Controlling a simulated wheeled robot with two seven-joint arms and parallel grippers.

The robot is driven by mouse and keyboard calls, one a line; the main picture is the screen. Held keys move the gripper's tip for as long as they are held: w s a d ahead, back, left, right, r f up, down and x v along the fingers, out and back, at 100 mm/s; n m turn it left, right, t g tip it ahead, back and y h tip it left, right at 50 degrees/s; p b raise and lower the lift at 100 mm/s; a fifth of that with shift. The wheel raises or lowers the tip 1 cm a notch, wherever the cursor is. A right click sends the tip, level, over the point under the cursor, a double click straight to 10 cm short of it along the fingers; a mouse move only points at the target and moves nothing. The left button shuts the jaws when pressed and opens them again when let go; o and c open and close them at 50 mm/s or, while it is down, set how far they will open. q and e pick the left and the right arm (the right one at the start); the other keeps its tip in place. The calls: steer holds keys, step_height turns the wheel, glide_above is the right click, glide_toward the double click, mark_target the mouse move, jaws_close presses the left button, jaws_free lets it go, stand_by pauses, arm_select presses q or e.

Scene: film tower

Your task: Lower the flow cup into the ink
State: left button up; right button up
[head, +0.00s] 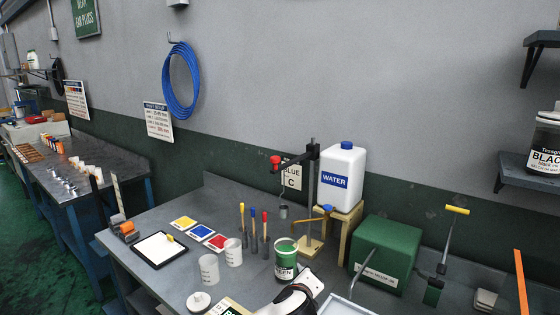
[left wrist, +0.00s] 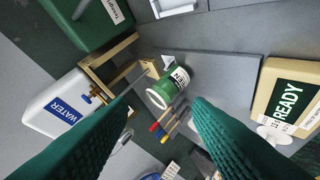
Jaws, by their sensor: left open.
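The can also shows in the left wrist view (left wrist: 165,90), between my fingers but farther off. My left gripper (left wrist: 160,95) is open and empty. In the head view its arm shows at the bottom centre, fingertips not clear. My right gripper is not in view.
A green box (head: 385,253) is at right. A READY sign (left wrist: 289,103) lies nearby.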

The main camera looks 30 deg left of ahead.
arm_select(q)
steer(key=w+a+r+m+t+y, duration=0.1)
steer(key=w+a+r+m+y, duration=0.15)
steer(key=r, duration=0.35)
steer(key=w+a+r+m+t+y, duration=0.1)
steer(key=w+a+r+m, duration=0.15)
steer(key=r, duration=0.35)
steer(key=m+t+y, duration=0.1)
steer(key=m+y, duration=0.1)
steer(key=y, duration=0.1)
glide_toward(276, 162)
steer(key=p+x, duration=0.3)
steer(key=x, duration=0.7)
steer(key=shift+w+a+p, duration=0.1)
steer(key=shift+p, duration=0.3)
steer(key=shift+w+a+f, duration=0.1)
steer(key=shift+w+a, duration=0.25)
steer(key=shift+w, duration=0.05)
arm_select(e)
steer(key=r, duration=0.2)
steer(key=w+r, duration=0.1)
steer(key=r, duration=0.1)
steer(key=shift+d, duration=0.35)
arm_select(q)
steer(key=shift+f, duration=0.1)
jaws_close()
